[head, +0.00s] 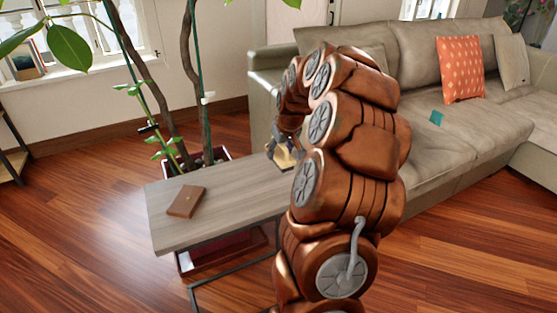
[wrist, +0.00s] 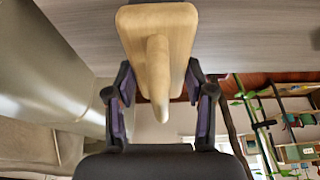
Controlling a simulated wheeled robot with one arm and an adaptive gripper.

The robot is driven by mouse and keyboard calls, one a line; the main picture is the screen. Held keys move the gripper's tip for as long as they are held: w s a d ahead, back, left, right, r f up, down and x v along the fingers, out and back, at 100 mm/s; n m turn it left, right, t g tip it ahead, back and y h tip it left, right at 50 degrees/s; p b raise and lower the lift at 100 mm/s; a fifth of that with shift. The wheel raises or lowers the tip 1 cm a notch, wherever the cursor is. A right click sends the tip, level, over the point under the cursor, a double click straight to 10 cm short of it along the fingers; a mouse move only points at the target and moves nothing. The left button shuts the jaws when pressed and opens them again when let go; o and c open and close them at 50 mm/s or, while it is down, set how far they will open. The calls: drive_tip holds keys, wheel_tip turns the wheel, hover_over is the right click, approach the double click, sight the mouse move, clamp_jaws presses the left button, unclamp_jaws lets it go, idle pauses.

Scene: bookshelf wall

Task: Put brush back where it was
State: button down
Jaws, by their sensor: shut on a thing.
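The brush (wrist: 157,30) is pale wood, with a wide block and a rounded handle that points toward my palm in the wrist view. My gripper (wrist: 160,78) is shut on it, with the fingertips at the two sides of the block. In the head view the brush (head: 284,158) shows as a small pale shape under my gripper (head: 281,150), at the far right end of the grey wooden table (head: 225,200). My arm hides part of this area. I cannot tell whether the brush touches the tabletop.
A brown book-like item (head: 186,201) lies on the table's left part. A potted plant (head: 195,160) stands behind the table. A beige sofa (head: 445,140) with an orange cushion (head: 460,69) and a small teal item (head: 437,117) is at the right. The tabletop's middle is clear.

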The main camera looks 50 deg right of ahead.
sight(279, 159)
drive_tip(key=shift+w+f, duration=0.2)
drive_tip(key=shift+f, duration=0.2)
drive_tip(key=shift+f+b, duration=0.3)
drive_tip(key=shift+f, duration=1.05)
drive_tip(key=shift+f, duration=0.15)
drive_tip(key=shift+c, duration=2.1)
unclamp_jaws()
